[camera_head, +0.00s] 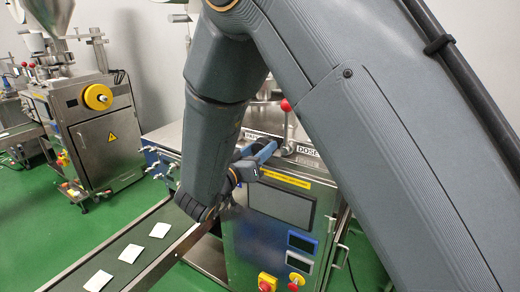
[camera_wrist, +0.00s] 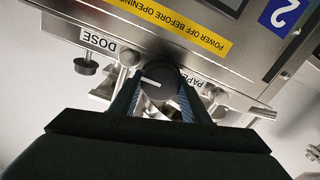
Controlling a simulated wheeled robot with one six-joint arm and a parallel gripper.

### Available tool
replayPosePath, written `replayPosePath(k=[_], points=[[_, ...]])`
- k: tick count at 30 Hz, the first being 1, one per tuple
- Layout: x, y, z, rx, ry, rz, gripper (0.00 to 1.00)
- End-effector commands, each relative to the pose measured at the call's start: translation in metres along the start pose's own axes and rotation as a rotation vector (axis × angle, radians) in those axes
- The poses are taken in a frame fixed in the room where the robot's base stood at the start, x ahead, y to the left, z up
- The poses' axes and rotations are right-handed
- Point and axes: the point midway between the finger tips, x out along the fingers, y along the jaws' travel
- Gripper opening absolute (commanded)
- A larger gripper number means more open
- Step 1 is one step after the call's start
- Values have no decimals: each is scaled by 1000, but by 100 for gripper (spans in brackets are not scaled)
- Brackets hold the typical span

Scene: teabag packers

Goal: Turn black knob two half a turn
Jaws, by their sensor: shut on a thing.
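The black knob (camera_wrist: 160,74) is round with a white pointer line and sits on the machine's edge in the wrist view. Its line points left in that picture. My gripper (camera_wrist: 156,95) has one finger on each side of the knob and is shut on it. In the head view my gripper (camera_head: 258,158) is at the top front edge of the near machine (camera_head: 262,232). The knob cannot be made out there behind my arm and fingers.
A DOSE label (camera_wrist: 98,40) and a smaller dark knob (camera_wrist: 86,67) are to the left in the wrist view. A blue plate marked 2 (camera_wrist: 284,14) is at upper right. A red-ball lever (camera_head: 285,105) stands close by. Teabags lie on a conveyor (camera_head: 118,240).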

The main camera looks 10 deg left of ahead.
Motion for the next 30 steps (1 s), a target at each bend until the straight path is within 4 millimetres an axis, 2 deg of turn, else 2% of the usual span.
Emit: replayPosePath(k=[11, 30], points=[[0, 0, 0, 170, 1, -1, 20], [0, 3, 2, 767, 1, -2, 20]])
